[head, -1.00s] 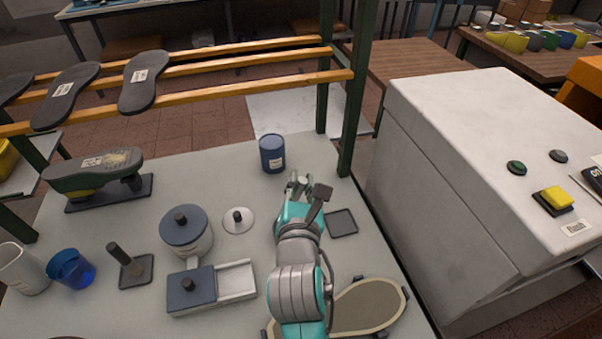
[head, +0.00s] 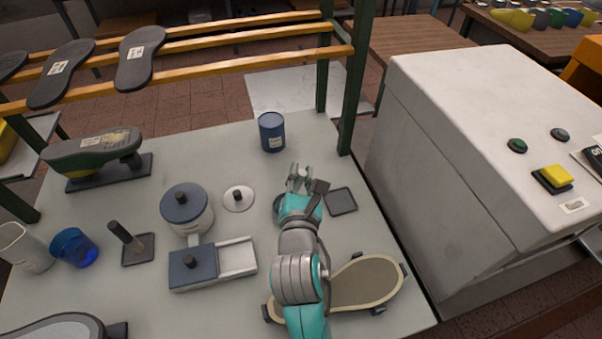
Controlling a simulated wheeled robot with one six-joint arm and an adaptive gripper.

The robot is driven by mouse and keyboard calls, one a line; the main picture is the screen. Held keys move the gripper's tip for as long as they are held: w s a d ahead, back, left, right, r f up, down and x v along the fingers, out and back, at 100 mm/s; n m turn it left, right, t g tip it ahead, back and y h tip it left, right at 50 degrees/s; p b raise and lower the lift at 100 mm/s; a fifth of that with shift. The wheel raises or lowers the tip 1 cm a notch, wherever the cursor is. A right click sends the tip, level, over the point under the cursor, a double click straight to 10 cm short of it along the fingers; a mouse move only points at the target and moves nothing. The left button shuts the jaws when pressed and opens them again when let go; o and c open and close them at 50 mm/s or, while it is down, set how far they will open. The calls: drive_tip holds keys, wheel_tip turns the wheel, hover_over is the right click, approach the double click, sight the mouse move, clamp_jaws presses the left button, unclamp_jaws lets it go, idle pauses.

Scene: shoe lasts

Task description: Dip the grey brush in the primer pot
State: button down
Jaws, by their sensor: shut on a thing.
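My gripper (head: 298,180) is over the right middle of the table, shut on what seems to be the grey brush. The held brush is mostly hidden by the fingers and wrist, so its tip cannot be made out. A round dark-rimmed pot (head: 278,208), which may be the primer pot, stands beside and partly behind my wrist. My arm hides much of it, and I cannot tell whether the brush touches it. A pale round lid with a dark knob (head: 238,198) lies just left of it.
A blue tin (head: 271,132) stands behind my gripper. An empty square tray (head: 341,201) lies to the right. A lidded pot (head: 188,210), a lidded box (head: 194,267), an upright dark-handled tool on a base (head: 125,236) and a blue cup (head: 74,247) stand left. A sole (head: 368,281) lies in front.

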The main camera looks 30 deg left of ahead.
drive_tip(key=shift+f, duration=0.55)
idle(1.3)
drive_tip(key=shift+r, duration=3.55)
